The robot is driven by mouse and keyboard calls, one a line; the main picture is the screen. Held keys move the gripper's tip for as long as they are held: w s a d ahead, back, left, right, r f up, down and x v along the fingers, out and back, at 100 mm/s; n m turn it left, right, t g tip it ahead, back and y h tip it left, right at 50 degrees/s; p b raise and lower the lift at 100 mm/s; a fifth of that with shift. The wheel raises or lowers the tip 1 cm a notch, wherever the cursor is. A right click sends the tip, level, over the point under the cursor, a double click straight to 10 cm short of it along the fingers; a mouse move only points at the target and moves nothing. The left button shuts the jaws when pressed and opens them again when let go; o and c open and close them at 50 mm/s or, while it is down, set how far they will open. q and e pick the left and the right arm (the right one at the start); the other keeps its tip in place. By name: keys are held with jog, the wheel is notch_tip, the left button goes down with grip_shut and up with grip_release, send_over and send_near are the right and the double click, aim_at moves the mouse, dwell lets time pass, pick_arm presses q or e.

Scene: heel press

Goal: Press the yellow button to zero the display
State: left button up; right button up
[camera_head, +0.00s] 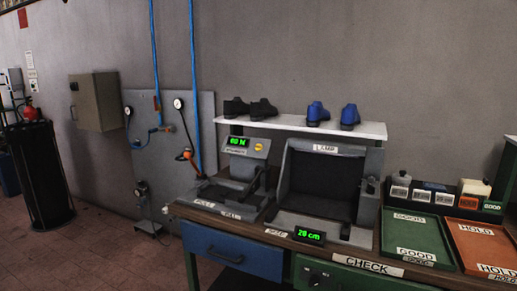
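The yellow button (258,147) is a small round spot on the slanted grey head of the press (243,170) on the workbench. To its left on the same panel, a green-lit display (238,142) shows what looks like "60 N"; the digits are small. Nothing covers the button. Neither of my grippers shows in the head view.
A grey lamp box (327,146) stands right of the press, with a second display (309,235) reading about "20 cm" in front. Black and blue shoes (350,117) stand on a white shelf (290,125) behind. Green (413,233) and red (482,245) trays fill the right side.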

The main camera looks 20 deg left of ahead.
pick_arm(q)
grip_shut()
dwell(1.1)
